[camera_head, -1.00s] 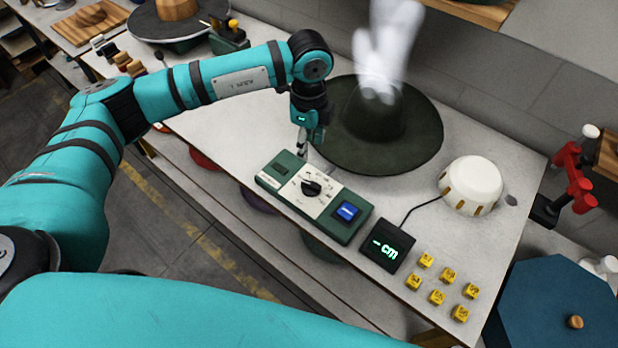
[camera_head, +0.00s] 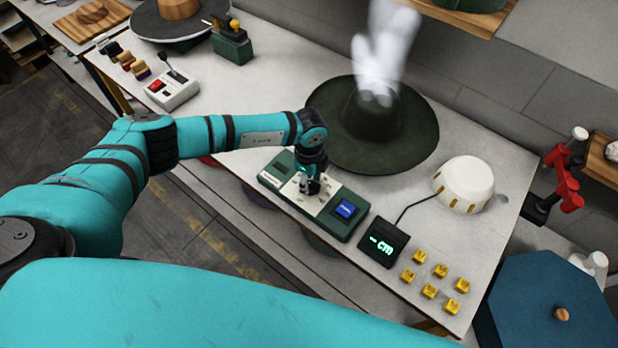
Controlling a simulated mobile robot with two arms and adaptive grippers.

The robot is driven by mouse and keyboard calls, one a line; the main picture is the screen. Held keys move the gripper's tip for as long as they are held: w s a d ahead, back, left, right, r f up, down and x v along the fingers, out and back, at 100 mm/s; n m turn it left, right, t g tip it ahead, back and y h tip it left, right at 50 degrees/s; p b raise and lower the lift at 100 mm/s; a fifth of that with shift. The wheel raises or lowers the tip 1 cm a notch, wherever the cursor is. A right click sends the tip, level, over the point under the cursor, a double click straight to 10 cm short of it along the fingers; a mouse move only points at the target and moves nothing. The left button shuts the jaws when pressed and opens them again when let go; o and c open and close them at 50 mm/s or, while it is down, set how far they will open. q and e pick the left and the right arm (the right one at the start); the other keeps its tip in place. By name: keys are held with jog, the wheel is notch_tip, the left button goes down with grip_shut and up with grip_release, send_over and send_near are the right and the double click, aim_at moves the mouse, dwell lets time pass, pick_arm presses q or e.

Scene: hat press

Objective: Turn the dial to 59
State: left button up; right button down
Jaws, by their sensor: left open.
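The dial is a black knob on the pale plate of a green control box (camera_head: 338,224) on the white table. My left gripper (camera_head: 310,188) is open, pointing down over the dial, and hides most of it. I cannot tell whether the fingers touch the knob. A blue lit button (camera_head: 345,208) is on the right part of the box. My right gripper is not in view.
A dark green hat (camera_head: 410,140) with white steam above it lies behind the box. A black display (camera_head: 382,242) reading "- cm", several yellow cubes (camera_head: 430,290) and a white dome (camera_head: 466,183) are to the right. A blue octagonal lid (camera_head: 520,290) is at lower right.

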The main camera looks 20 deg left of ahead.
pick_arm(q)
jog(key=shift+c, duration=0.2)
grip_shut()
jog(key=m+b, duration=0.3)
jog(key=m, duration=0.2)
jog(key=shift+w+f+b, duration=0.15)
jog(key=shift+w+b, duration=0.05)
jog(key=shift+b, duration=0.2)
jog(key=m+b, duration=0.4)
jog(key=m, duration=0.1)
jog(key=shift+w+d+m, duration=0.1)
jog(key=shift+d+m, duration=0.05)
jog(key=shift+m, duration=0.15)
jog(key=m+b, duration=1)
jog(key=b, duration=0.1)
jog(key=m+b, duration=0.5)
jog(key=shift+d, duration=0.35)
jog(key=shift+r+m+b, duration=0.15)
jog(key=shift+m+b, duration=0.85)
jog(key=shift+m, duration=0.15)
jog(key=shift+r+m+b, duration=0.1)
jog(key=shift+m+b, duration=0.85)
jog(key=shift+m, duration=0.2)
jog(key=shift+o, duration=0.2)
grip_release()
jog(key=shift+s, duration=0.2)
